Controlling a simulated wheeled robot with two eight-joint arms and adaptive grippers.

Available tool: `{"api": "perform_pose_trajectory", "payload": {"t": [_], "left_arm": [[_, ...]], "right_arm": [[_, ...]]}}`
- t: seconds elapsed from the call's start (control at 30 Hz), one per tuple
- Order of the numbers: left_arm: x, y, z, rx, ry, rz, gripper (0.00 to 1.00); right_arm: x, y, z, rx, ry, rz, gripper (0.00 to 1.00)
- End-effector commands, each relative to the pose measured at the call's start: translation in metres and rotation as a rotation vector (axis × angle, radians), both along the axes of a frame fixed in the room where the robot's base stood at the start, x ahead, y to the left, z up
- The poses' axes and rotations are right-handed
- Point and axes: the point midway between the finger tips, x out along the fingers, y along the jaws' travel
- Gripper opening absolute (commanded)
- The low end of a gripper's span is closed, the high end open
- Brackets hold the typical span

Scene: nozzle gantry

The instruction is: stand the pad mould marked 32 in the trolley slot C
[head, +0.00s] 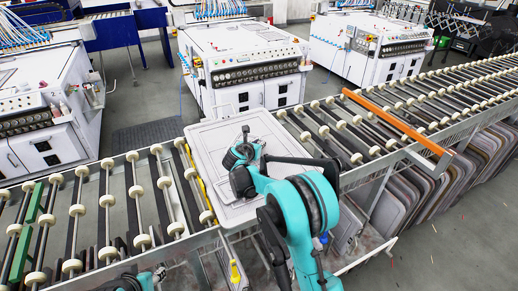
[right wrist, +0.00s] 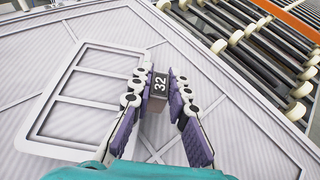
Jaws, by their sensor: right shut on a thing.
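The pad mould (head: 213,150) is a large pale grey panel with a raised rim. It lies roughly flat at the gap between the two roller conveyors; I cannot tell whether it rests on them or is held above. In the right wrist view its ribbed face (right wrist: 235,140) fills most of the picture. My right gripper (head: 243,150) is over the mould, its purple-padded fingers shut on the small dark block marked 32 (right wrist: 159,84) on that face. My left gripper's fingers do not show; only part of my left arm is at the bottom left. No slot letter C is readable.
Roller conveyors stand left (head: 75,209) and right (head: 440,92), the right one with an orange bar (head: 395,120). Many grey panels (head: 415,196) stand on edge in a rack below the right conveyor. White machines (head: 240,65) stand behind. The floor at lower right is mostly clear.

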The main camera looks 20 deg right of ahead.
Motion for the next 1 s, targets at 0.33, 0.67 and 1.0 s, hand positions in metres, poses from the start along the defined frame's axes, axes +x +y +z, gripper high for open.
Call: {"api": "perform_pose_trajectory", "payload": {"t": [0.33,0.67,1.0], "left_arm": [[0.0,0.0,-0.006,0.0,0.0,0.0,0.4],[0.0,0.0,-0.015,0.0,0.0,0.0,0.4],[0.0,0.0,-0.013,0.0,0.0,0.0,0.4]], "right_arm": [[0.0,0.0,-0.013,0.0,-0.001,0.001,0.0],[0.0,0.0,-0.023,0.0,-0.001,0.001,0.0],[0.0,0.0,-0.022,0.0,0.0,0.0,0.37]]}}
